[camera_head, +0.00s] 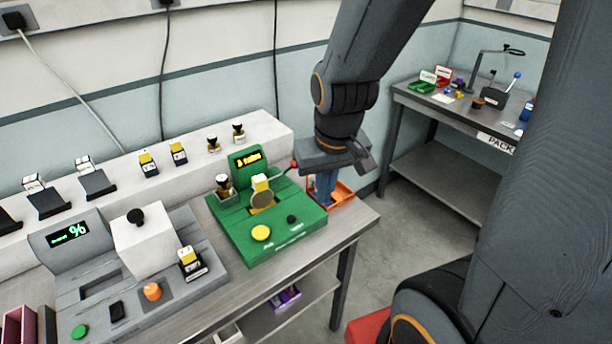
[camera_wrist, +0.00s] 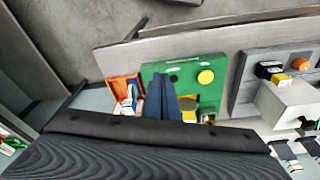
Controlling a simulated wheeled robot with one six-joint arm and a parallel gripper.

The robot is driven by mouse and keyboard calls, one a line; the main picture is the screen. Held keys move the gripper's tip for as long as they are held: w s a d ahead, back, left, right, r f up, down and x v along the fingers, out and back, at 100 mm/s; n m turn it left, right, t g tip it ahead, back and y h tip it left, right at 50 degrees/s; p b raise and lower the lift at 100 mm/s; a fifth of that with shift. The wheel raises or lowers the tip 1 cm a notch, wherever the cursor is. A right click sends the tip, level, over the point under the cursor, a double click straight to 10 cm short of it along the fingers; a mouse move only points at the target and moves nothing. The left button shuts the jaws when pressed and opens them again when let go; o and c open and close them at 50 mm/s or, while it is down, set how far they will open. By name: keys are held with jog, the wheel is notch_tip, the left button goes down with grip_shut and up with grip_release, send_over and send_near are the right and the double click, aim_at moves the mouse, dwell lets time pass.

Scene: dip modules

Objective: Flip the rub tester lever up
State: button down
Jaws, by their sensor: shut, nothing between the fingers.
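The rub tester is a green machine (camera_head: 285,222) on the bench, with a yellow-lit display, a yellow button and a small black knob. Its lever shows as a short arm with a red ball end (camera_head: 293,164) at the upper right side, close to my gripper. My gripper (camera_head: 324,196) is shut and empty, its blue fingers pointing down just right of the lever, apart from the red ball as far as I can tell. In the wrist view the shut fingers (camera_wrist: 168,98) overlap the green tester (camera_wrist: 208,96); the red ball is hidden there.
An orange bin (camera_head: 343,193) stands right behind my fingers, beside the tester. A grey instrument (camera_head: 70,262) with a green percent display and a white block (camera_head: 140,244) is at left. A second table (camera_head: 440,103) stands at back right.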

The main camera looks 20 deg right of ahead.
notch_tip(320, 180, down, 10)
jog(key=g+b, duration=0.1)
jog(key=b, duration=0.7)
jog(key=shift+w, duration=0.35)
